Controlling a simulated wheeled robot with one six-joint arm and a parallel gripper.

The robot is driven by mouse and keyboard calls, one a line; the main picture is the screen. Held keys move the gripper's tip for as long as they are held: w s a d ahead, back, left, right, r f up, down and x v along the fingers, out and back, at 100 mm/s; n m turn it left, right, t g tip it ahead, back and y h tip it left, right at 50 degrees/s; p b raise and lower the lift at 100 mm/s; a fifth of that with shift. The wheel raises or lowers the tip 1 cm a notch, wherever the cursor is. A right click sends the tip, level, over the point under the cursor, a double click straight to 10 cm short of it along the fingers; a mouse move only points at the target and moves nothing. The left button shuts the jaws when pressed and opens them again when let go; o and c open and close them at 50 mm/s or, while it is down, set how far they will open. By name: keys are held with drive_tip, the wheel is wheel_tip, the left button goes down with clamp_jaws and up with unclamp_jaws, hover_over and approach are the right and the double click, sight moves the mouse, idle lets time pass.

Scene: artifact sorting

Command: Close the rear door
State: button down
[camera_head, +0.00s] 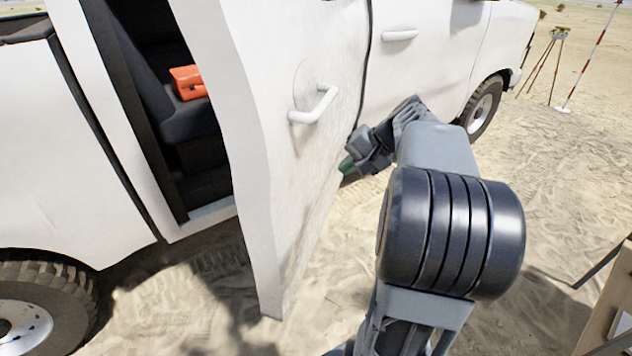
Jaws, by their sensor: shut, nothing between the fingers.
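The rear door (285,170) of the white vehicle stands partly open, swung out from its frame toward me. Its white handle (314,107) is on the outer face. The door opening (165,110) shows a dark seat inside. My gripper (347,166) is shut and empty, just below and to the right of the handle, in front of the door's outer face. I cannot tell whether its tip touches the door. My arm's grey and black links fill the right centre of the view.
An orange case (188,82) lies on the seat. The front door (425,60) looks shut. A tripod (546,60) and a red and white pole (588,55) stand at the back right. A wooden table edge (610,305) is at the lower right. Sandy ground (560,190) is open on the right.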

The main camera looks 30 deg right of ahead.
sight(307, 179)
drive_tip(key=shift+m+t+y, duration=0.4)
drive_tip(key=shift+t, duration=0.2)
drive_tip(key=w+a+f, duration=0.1)
drive_tip(key=w+f, duration=0.1)
drive_tip(key=w+a+f+p, duration=0.1)
drive_tip(key=w+f, duration=0.1)
drive_tip(key=w+a+f+p, duration=0.1)
drive_tip(key=w+f, duration=0.1)
drive_tip(key=w, duration=0.1)
drive_tip(key=shift+w+f, duration=0.1)
drive_tip(key=shift+f, duration=0.2)
drive_tip(key=shift+w+a+f, duration=0.1)
drive_tip(key=shift+w+a, duration=0.4)
drive_tip(key=shift+w, duration=0.15)
